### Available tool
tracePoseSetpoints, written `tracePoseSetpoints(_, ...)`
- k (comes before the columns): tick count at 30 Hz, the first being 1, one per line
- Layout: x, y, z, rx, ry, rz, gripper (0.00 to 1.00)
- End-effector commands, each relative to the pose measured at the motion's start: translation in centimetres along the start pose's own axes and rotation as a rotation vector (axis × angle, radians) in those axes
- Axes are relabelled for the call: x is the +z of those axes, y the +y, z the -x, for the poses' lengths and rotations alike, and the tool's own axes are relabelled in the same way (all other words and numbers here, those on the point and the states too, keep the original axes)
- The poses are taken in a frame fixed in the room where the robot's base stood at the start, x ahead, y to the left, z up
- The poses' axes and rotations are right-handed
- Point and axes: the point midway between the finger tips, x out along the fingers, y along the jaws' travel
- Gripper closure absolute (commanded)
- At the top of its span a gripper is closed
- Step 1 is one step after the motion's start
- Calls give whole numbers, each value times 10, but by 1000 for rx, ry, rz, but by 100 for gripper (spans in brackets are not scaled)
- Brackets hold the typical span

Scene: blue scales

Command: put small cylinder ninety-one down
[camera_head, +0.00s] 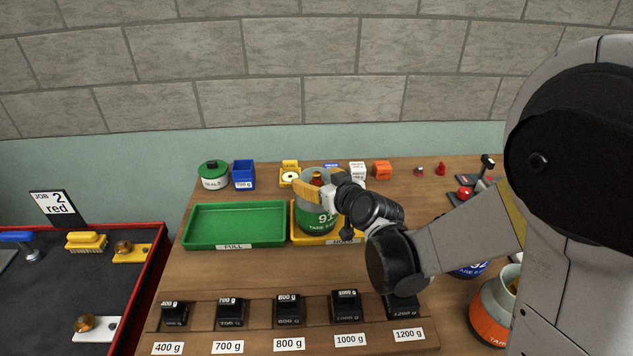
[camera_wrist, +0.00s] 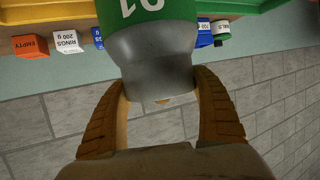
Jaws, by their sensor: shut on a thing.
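Small cylinder ninety-one (camera_head: 317,216) is grey and green with a white "91" and stands about upright at the yellow tray (camera_head: 298,237). I cannot tell whether its base touches the tray. My gripper (camera_head: 322,183) is shut on the cylinder's grey upper part. In the wrist view the fingers of my gripper (camera_wrist: 162,80) lie on both sides of the grey part of the cylinder (camera_wrist: 152,50). My arm hides the right part of the tray and some of its label.
A green tray (camera_head: 235,205) labelled FULL is directly left. Small boxes, including an orange one (camera_head: 382,170), stand behind. Black weights (camera_head: 288,311) line the front. An orange container (camera_head: 490,312) stands at right. Bare wood lies before the trays.

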Motion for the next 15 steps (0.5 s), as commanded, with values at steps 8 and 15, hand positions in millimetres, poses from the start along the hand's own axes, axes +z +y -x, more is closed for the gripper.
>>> tracePoseSetpoints(8, 2, 0, -1, 0, 0, 0, 9)
tracePoseSetpoints(15, 2, 0, -1, 0, 0, 0, 3)
